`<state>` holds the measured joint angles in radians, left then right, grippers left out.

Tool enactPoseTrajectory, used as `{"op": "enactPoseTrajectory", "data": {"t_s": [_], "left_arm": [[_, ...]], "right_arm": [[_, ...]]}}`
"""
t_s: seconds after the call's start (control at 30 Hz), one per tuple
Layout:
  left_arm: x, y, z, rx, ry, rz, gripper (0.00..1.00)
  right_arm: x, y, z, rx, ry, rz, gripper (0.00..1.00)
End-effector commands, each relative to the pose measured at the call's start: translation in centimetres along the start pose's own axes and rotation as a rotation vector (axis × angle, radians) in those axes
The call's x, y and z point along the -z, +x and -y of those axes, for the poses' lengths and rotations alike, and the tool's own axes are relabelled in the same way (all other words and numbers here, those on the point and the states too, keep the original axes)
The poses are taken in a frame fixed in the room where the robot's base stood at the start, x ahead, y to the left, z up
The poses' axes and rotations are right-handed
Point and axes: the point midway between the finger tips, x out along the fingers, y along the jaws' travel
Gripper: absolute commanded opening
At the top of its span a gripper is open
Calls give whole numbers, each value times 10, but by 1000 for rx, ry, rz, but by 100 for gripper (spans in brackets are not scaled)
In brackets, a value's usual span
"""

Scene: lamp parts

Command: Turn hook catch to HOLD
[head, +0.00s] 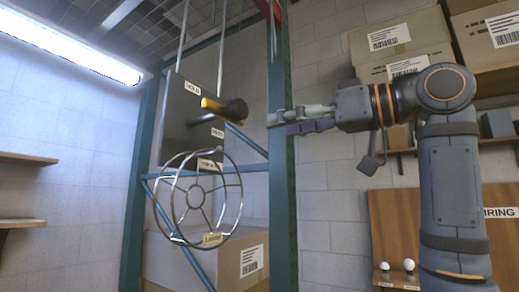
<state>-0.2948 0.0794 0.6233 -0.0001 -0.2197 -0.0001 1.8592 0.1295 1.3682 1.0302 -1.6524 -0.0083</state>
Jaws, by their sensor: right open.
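A dark panel (183,130) hangs on the teal frame at the left of centre, with a HOLD label (193,88) at its upper part and further small labels below. The hook catch (225,108) is a lever with a yellow part and a thick black knob that sticks out to the right, below the HOLD label. My right gripper (270,122) comes in from the right, level with the knob. It is open, and its fingertips appear a little right of the knob, with a small gap in the picture. My left gripper is not in view.
A wire hoop cage (200,198) hangs below the panel. Teal posts (282,180) stand behind my right fingers. Cardboard boxes (400,40) sit on shelves at upper right, and another box (245,262) is low behind the cage. A wooden board (392,225) is at lower right.

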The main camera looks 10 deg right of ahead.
Motion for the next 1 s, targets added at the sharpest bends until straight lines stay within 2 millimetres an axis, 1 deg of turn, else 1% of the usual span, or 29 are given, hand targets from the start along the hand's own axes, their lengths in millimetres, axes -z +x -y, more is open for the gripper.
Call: {"op": "enactPoseTrajectory", "data": {"t_s": [0.03,0.1,0.2,0.33,0.43,0.5,0.7,0.8,0.9,1.0], "left_arm": [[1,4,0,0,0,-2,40],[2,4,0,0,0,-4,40],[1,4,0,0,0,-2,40],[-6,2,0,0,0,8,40],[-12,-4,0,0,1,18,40],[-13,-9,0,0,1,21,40],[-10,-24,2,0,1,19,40],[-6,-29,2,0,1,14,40],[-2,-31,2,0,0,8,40],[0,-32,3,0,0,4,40]], "right_arm": [[14,-18,26,16,-60,-10,60],[24,-34,49,32,-111,-12,60],[29,-42,61,41,-139,-11,60],[30,-38,61,42,-138,-10,60],[32,-25,61,44,-136,-10,60],[32,-11,62,45,-135,-9,60],[33,32,64,44,-134,-10,60],[33,48,64,43,-135,-11,60],[32,59,64,42,-134,-11,60],[31,63,64,40,-135,-12,60]]}}
